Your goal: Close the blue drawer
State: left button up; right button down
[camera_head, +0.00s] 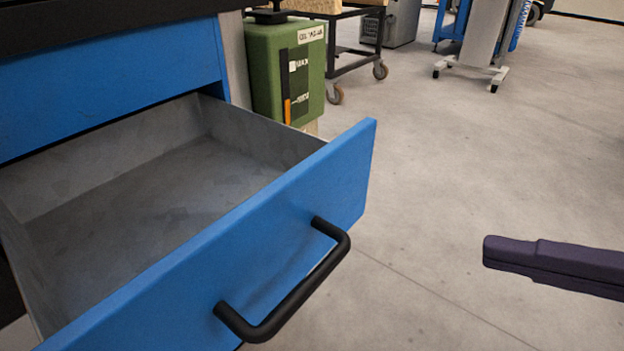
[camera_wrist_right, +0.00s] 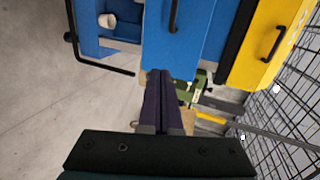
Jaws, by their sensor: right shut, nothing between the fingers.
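The blue drawer (camera_head: 300,215) stands pulled out on the left of the head view, and its grey inside is empty. A black bar handle (camera_head: 290,295) runs along its front. My right gripper (camera_head: 490,252) comes in from the right edge, shut and empty. It is over the floor, apart from the drawer front and handle. In the right wrist view the fingers of my right gripper (camera_wrist_right: 160,78) lie together with nothing between them. A blue front with a black handle (camera_wrist_right: 174,15) shows beyond them; I cannot tell whether it is the same drawer. My left gripper is not in view.
A blue cabinet front (camera_head: 110,80) is above the drawer. A green case (camera_head: 285,75) stands behind the drawer's far side. A wheeled cart (camera_head: 355,45) is at the back. A yellow front (camera_wrist_right: 270,45) and wire mesh show in the right wrist view. Floor right of the drawer is clear.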

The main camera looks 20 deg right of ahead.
jog(key=b, duration=0.1)
send_near(344, 204)
jog(key=shift+m, duration=0.3)
jog(key=x, duration=0.5)
jog(key=shift+s+f, duration=0.1)
jog(key=shift+f, duration=0.05)
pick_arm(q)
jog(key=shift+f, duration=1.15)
pick_arm(e)
jog(key=shift+w+a, duration=0.5)
jog(key=shift+w, duration=0.1)
